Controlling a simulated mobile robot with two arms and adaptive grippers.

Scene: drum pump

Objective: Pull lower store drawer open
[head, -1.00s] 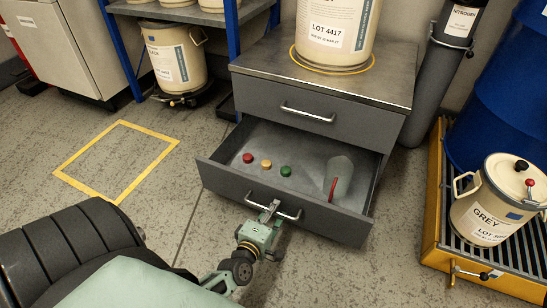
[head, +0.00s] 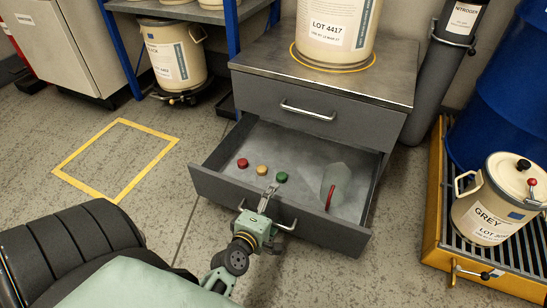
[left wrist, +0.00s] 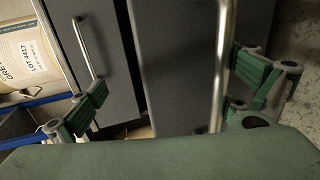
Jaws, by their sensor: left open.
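The lower drawer (head: 325,228) of the grey cabinet stands well out, its inside open to view. Its bar handle (head: 290,226) is partly hidden by my left gripper (head: 268,203), which is at the left part of the handle. In the left wrist view the bright handle bar (left wrist: 222,65) runs between the two spread fingers, close to the right one. The left gripper (left wrist: 165,98) is open; I cannot tell whether a finger touches the bar. My right gripper is not in view.
Red, yellow and green caps (head: 262,170) and a clear item with a red strip (head: 335,185) lie in the drawer. The upper drawer (head: 310,115) is shut. A yellow-edged grate (head: 437,225) stands at right. Floor is clear at left, around a yellow-marked square (head: 75,185).

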